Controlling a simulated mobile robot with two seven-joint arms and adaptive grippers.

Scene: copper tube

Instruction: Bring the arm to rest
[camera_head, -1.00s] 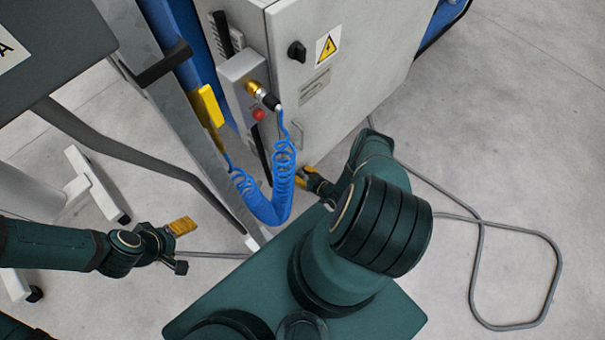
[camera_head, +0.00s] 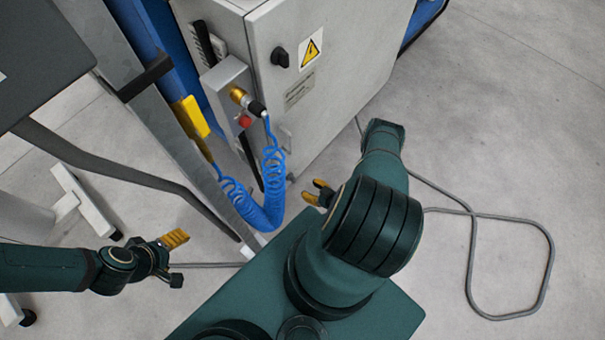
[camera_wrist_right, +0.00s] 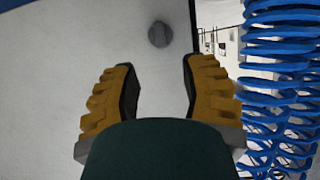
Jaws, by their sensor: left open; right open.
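My right gripper (camera_head: 316,193) shows in the head view just above my base, partly hidden behind my right arm. In the right wrist view its two yellow ribbed fingers (camera_wrist_right: 158,95) stand apart with nothing between them. They face the pale grey cabinet surface. My left gripper (camera_head: 180,240), with yellow fingers, is at the left over the floor, clear of other things, and it holds nothing that I can see.
A grey cabinet (camera_head: 345,60) stands ahead, with a black knob and a warning sign. A blue coiled hose (camera_head: 270,185) hangs from its side fitting, close to my right gripper; it also shows in the right wrist view (camera_wrist_right: 280,80). A grey cable (camera_head: 470,260) lies on the floor at right.

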